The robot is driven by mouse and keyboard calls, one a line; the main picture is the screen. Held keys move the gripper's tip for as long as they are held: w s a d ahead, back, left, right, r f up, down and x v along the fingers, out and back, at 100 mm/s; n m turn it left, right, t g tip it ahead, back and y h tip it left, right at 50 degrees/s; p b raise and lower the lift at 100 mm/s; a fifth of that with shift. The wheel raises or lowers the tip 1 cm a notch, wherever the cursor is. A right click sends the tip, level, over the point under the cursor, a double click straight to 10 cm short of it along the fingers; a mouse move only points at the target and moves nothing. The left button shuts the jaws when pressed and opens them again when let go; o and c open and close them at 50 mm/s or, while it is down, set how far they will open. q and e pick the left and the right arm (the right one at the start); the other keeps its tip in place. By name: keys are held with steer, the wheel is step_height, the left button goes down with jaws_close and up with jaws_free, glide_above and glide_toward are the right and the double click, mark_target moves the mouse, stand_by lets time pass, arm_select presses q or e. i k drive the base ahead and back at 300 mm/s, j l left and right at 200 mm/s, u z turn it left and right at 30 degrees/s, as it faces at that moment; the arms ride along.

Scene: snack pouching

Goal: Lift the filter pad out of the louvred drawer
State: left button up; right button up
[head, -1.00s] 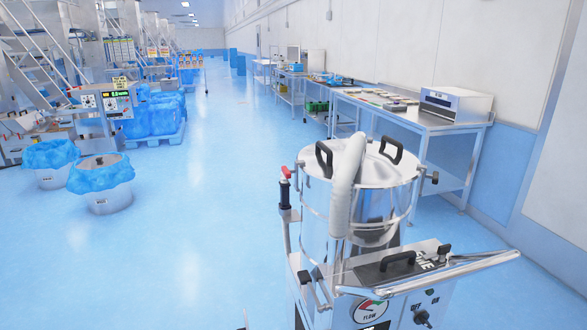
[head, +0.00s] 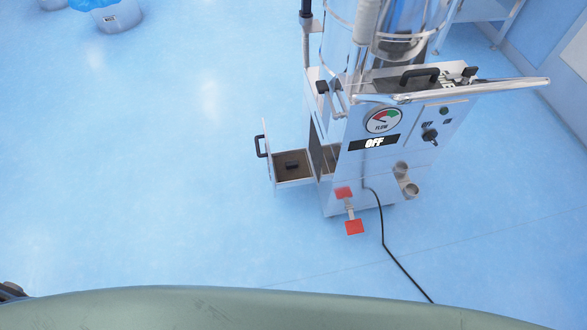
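The louvred drawer (head: 267,157) stands pulled out from the left side of the steel machine, low near the floor. Its front plate with a black handle faces left; I cannot make out louvres from here. The filter pad (head: 282,173) is a flat brown piece lying inside the drawer, with a small black grip on top. Neither of my grippers shows clearly. A small dark part at the lower left edge may belong to my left arm, but no fingertips are visible.
The steel machine (head: 350,165) has a gauge, a display reading OFF and a knob. A red pedal (head: 354,227) sticks out at its foot, and a black cable (head: 387,247) runs across the floor. The blue floor left of the drawer is clear.

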mark_target(289, 167)
steer(key=k+z, duration=0.15)
steer(key=z, duration=0.2)
steer(key=k+z, duration=0.15)
steer(key=z, duration=0.25)
steer(key=k+l+z, duration=0.1)
steer(key=z, duration=0.25)
steer(key=k, duration=0.05)
